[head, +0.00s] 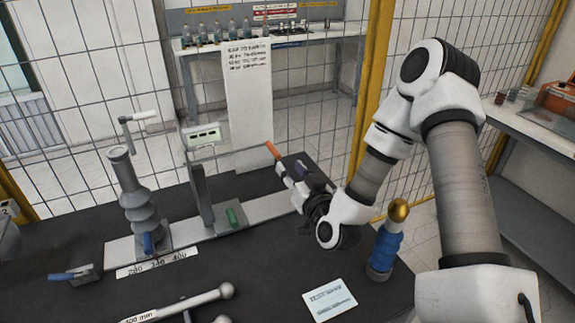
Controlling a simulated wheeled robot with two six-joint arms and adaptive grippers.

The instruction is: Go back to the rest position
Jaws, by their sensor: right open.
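My right arm comes in from the right and bends down over the dark table (240,272). My right gripper (285,172) points left and away, low over the far right part of the table. It is open, near the orange-tipped end of a thin lever (272,151); I cannot tell whether they touch. A blue bushing with a gold top (386,245) stands upright on the table, just right of the gripper's wrist. My left gripper is not in the view.
A grey ribbed post with a crank (137,195) and a metal stand (203,200) stand on the table's left half. A silver bar with ball ends (190,302) and a white card (328,299) lie in front. A yellow-framed mesh fence (372,75) runs behind. A shelf (535,125) stands right.

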